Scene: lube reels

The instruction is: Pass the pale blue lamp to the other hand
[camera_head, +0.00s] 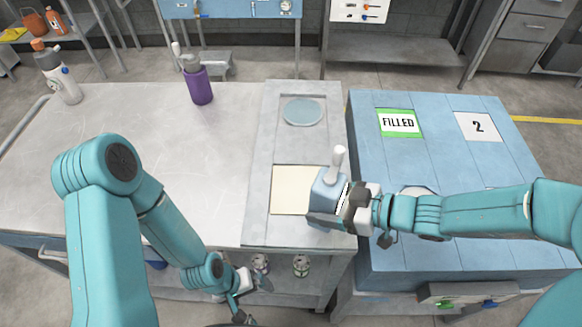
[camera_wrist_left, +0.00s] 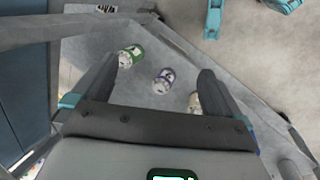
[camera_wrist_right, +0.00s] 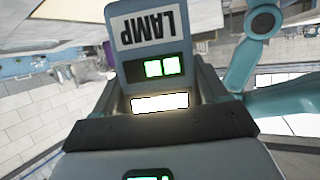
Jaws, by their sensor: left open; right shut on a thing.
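The pale blue lamp (camera_head: 325,190) is above the cream square at the front of the grey panel in the head view. It has a white stalk on top. My right gripper (camera_head: 335,212) is shut on the lamp from the right. In the right wrist view the lamp (camera_wrist_right: 150,55) shows a LAMP label and lit green and white patches between the fingers. My left gripper (camera_head: 245,290) is open and empty, low by the table's front edge, well apart from the lamp. In the left wrist view its fingers (camera_wrist_left: 153,75) are spread.
Several cans, one green (camera_wrist_left: 130,56) and one purple (camera_wrist_left: 163,81), stand on a shelf below the tabletop. A purple bottle (camera_head: 199,85) and a white bottle (camera_head: 62,80) stand at the table's back. A blue bench (camera_head: 440,170) with a FILLED sign is right. The table's middle is clear.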

